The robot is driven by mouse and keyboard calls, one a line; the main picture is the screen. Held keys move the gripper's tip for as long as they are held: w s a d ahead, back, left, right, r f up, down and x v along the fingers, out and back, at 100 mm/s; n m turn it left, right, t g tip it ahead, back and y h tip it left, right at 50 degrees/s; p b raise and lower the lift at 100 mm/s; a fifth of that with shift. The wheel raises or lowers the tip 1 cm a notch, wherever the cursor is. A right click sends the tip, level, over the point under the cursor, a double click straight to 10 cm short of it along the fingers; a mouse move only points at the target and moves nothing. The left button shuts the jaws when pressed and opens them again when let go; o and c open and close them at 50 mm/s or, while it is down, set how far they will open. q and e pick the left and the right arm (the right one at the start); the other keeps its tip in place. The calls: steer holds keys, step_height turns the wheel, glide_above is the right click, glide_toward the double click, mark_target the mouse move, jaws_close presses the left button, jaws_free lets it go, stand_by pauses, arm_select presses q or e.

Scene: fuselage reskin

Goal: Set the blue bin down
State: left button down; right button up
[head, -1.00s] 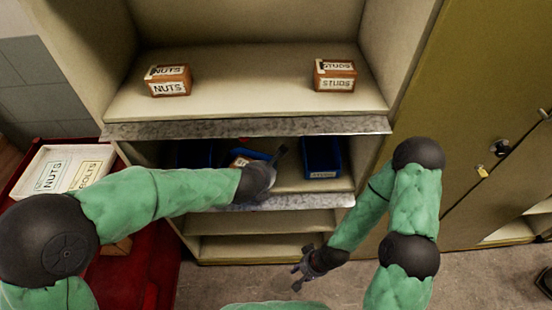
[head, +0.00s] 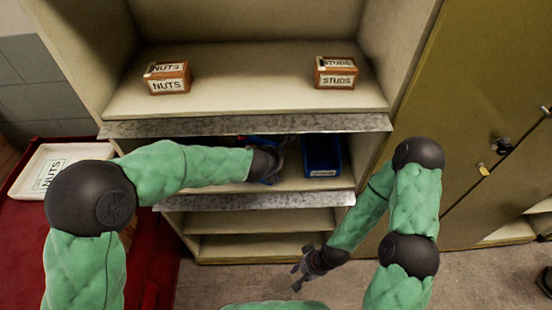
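A blue bin (head: 322,157) with a white label stands on the right part of the middle shelf. Another blue bin (head: 259,141) shows only as small blue patches around my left gripper (head: 280,153), farther left on that shelf. My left wrist and forearm hide most of it. The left fingers are dark and partly hidden, so I cannot tell whether they hold it. My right gripper (head: 298,276) hangs low in front of the cabinet, over the floor, apart from the bins. Its fingers look spread and empty.
The upper shelf (head: 250,100) holds a nuts box (head: 166,78) and a studs box (head: 336,73). Its metal front edge (head: 240,125) overhangs the middle shelf. The lower shelves (head: 262,222) look empty. A red cart (head: 30,225) with a white tray (head: 45,170) stands at left.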

arm_select(q)
steer(key=shift+w+r, duration=0.1)
steer(key=shift+r, duration=0.05)
steer(key=c, duration=1.4)
jaws_free()
steer(key=shift+f, duration=0.25)
steer(key=shift+r, duration=0.1)
steer(key=shift+r, duration=0.25)
steer(key=shift+p+v, duration=2.65)
steer(key=shift+v, duration=3.3)
steer(key=shift+f, duration=0.15)
